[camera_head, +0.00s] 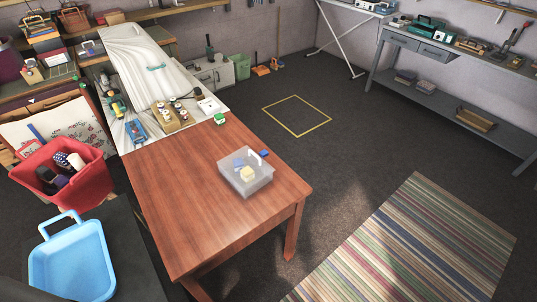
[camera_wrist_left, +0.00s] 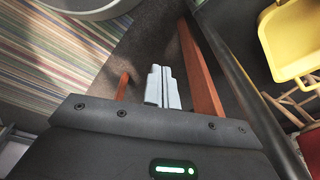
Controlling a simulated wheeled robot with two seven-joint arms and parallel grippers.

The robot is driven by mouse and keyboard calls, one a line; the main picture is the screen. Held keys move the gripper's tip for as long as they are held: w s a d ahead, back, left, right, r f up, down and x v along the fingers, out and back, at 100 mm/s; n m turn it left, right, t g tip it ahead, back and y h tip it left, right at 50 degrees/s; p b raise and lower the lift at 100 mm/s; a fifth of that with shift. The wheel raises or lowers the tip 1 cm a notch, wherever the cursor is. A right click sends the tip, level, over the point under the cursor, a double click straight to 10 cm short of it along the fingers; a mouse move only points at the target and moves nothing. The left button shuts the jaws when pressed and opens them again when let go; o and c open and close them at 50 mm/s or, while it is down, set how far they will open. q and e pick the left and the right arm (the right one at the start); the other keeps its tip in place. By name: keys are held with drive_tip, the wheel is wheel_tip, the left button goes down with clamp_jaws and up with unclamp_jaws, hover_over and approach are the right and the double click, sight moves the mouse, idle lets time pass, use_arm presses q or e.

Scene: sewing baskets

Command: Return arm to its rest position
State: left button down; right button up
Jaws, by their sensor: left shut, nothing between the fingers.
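My left gripper (camera_wrist_left: 162,87) shows in the left wrist view, its two pale fingers together and nothing between them. It hangs clear of any object, with a reddish wooden table part (camera_wrist_left: 205,75) just to its right in the picture and dark floor behind it. Neither gripper shows in the head view, and my right gripper is in neither view.
The wooden table (camera_head: 185,190) holds a translucent box (camera_head: 258,184) with blue and yellow items. A red basket (camera_head: 88,188) and a light blue basket (camera_head: 72,262) stand at left. A yellow tray (camera_wrist_left: 285,62) is at the wrist view's right. Floor beside the striped rug (camera_head: 420,245) is clear.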

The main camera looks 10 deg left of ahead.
use_arm(q)
drive_tip(key=s+a+f+g+b, duration=0.1)
drive_tip(key=s+a+f, duration=0.1)
drive_tip(key=s+f, duration=1.2)
drive_tip(key=shift+s+a+b, duration=0.2)
drive_tip(key=shift+a+b, duration=0.05)
drive_tip(key=shift+b, duration=0.15)
